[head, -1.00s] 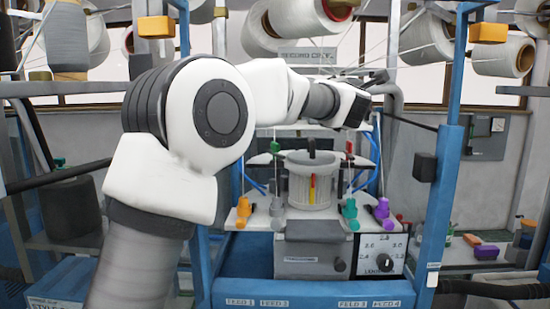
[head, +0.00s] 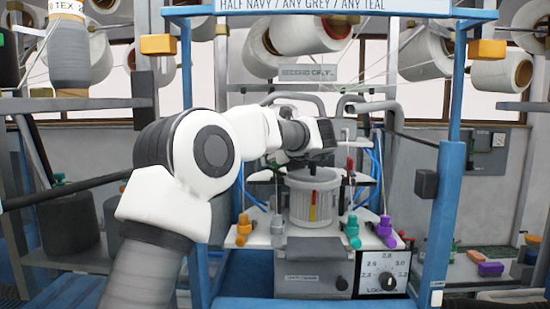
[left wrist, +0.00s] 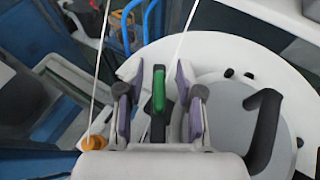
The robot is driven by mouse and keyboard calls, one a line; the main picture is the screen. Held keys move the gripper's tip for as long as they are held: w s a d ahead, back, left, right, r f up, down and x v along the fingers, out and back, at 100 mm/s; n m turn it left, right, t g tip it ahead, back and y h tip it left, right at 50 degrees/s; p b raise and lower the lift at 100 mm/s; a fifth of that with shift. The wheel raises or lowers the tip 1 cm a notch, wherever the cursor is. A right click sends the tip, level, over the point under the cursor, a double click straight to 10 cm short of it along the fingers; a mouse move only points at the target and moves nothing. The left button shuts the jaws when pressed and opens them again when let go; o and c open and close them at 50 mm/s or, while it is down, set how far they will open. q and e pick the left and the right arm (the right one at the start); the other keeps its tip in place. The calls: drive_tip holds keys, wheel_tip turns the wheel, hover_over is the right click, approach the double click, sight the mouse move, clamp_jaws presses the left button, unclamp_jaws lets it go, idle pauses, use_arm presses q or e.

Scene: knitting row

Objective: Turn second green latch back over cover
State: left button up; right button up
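A green latch (left wrist: 158,90) on a dark mount stands between the two purple-padded fingers of my left gripper (left wrist: 160,82) in the left wrist view. The fingers are open, one on each side of it, and I see gaps beside the latch. The grey round cover (left wrist: 235,110) with a black curved handle (left wrist: 264,125) lies just right of the fingers. In the head view my left gripper (head: 322,136) is over the back of the slotted cylinder (head: 314,205); its fingertips are hidden. My right gripper is not in view.
White yarns run past the fingers in the left wrist view. An orange knob (left wrist: 94,143) is at lower left. In the head view a teal knob (head: 351,228), a purple knob (head: 385,229) and a dial (head: 385,272) are at the front. Blue posts (head: 443,200) flank the machine.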

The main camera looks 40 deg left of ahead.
use_arm(q)
drive_tip(key=shift+d, duration=0.1)
clamp_jaws()
drive_tip(key=shift+r+n+g+y+p, duration=0.25)
drive_tip(key=shift+n+g+y+p, duration=0.05)
drive_tip(key=shift+n+g+p, duration=0.35)
drive_tip(key=shift+r+n+g+p, duration=0.15)
drive_tip(key=shift+n+g+p, duration=0.95)
drive_tip(key=shift+g, duration=0.15)
drive_tip(key=shift+s+f+n+g+p, duration=0.1)
drive_tip(key=shift+f+n+g+p, duration=0.25)
drive_tip(key=shift+g, duration=0.45)
unclamp_jaws()
